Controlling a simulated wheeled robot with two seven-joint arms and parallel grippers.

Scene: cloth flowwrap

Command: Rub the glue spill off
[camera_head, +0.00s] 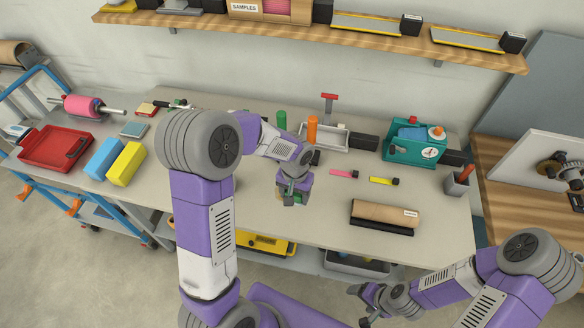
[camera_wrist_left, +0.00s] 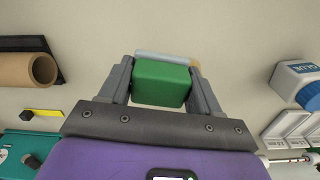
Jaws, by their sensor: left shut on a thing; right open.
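My left gripper (camera_head: 292,200) is over the middle of the table, shut on a green block (camera_wrist_left: 162,82). A pale blue edge (camera_wrist_left: 162,56) shows along the block's far side in the left wrist view; I cannot tell whether it is a cloth or pad. A small tan patch (camera_wrist_left: 196,65) shows beside the right finger; it may be the glue spill, mostly hidden by the gripper and block. Whether the block touches the table is unclear. My right gripper (camera_head: 366,304) is open and empty in front of the table, low at the right.
A brown roll (camera_head: 385,214), a pink marker (camera_head: 343,173) and a yellow marker (camera_head: 383,181) lie right of the left gripper. Blue (camera_head: 103,158) and yellow (camera_head: 126,164) blocks stand left.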

